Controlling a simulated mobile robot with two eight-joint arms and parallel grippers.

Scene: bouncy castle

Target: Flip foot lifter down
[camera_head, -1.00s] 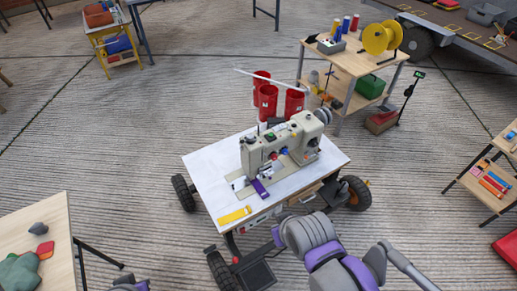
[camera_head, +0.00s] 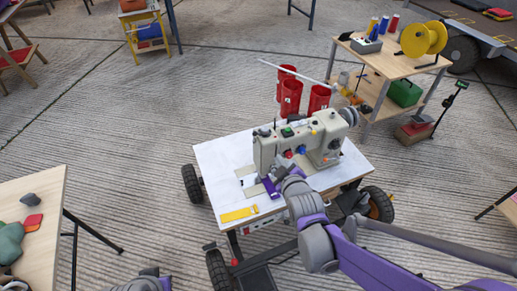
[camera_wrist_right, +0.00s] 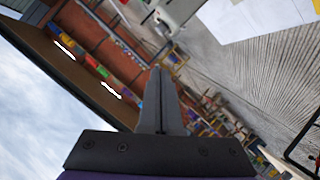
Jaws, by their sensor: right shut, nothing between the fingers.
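The beige sewing machine (camera_head: 318,146) stands upright on a white-topped cart (camera_head: 222,155). The foot lifter is too small to make out, or hidden by my arm. My right arm reaches in from the lower right, and my right gripper (camera_head: 280,174) is at the needle end, close in front of the machine. In the right wrist view, my right gripper (camera_wrist_right: 158,78) is shut and empty, with part of the machine (camera_wrist_right: 178,10) beyond its tips at the top. Only a piece of my left arm shows at the bottom edge; its gripper is out of view.
A yellow strip (camera_head: 238,214) lies on the cart's front left corner. Red canisters (camera_head: 291,97) stand behind the machine. A wooden table (camera_head: 32,215) is at the left, and a workbench with a yellow spool (camera_head: 424,38) is at the back right.

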